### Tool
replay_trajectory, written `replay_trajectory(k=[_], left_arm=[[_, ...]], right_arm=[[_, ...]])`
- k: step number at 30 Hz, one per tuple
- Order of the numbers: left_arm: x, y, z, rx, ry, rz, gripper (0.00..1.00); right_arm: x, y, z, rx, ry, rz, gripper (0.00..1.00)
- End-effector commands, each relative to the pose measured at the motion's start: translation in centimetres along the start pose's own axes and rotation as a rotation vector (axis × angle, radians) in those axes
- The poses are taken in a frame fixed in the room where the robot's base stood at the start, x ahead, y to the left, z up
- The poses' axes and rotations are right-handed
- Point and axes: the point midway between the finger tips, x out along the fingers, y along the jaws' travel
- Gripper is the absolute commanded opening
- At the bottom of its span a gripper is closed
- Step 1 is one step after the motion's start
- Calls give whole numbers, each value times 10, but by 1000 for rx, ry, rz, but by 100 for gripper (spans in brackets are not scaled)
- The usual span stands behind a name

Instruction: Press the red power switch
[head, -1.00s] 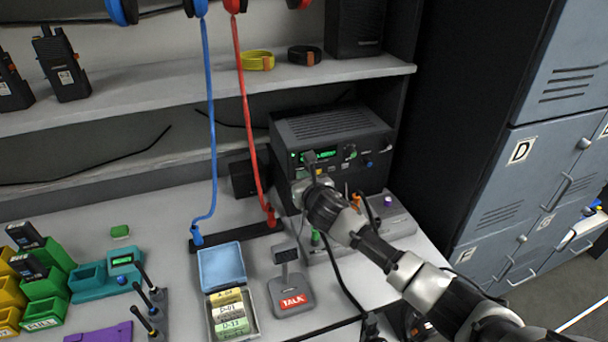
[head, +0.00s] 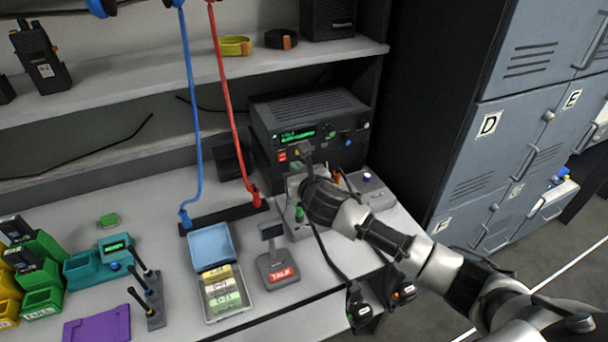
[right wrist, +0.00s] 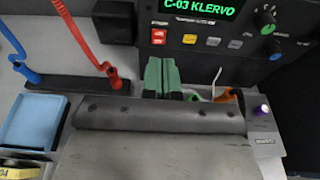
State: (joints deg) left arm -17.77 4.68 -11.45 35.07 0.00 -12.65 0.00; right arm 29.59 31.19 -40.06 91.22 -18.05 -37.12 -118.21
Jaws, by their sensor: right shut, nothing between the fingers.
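The red power switch (head: 282,156) is at the lower left of the dark radio's (head: 310,105) front panel, under a lit green display. In the right wrist view the switch (right wrist: 159,35) shows clear, above and slightly left of the fingertips. My right gripper (head: 306,150) is shut and empty in front of the radio panel, to the right of the switch. In the right wrist view its two fingers (right wrist: 162,62) stand together, pointing at the panel below the switch. I see no contact with the switch. My left gripper is not in view.
Below the radio, a grey box (head: 372,190) carries green, orange and purple parts, partly behind my arm. Red (head: 228,100) and blue (head: 192,120) cords hang to its left. A TALK stand (head: 278,268) and blue-lidded box (head: 212,247) stand in front. Lockers (head: 505,125) flank the right.

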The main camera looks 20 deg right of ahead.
Motion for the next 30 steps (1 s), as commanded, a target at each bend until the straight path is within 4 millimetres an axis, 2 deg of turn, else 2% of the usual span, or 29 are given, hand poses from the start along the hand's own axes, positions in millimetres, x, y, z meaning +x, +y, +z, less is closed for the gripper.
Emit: replay_trajectory(k=[3,5,12,16,30], left_arm=[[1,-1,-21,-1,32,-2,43],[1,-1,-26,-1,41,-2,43],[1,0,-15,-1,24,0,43],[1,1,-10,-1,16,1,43],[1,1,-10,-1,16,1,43]], right_arm=[[-20,0,4,-2,0,3,0],[-28,1,6,-2,0,4,0],[-48,1,11,0,0,2,0],[-51,1,12,0,1,2,0],[-52,2,10,17,5,1,0]])
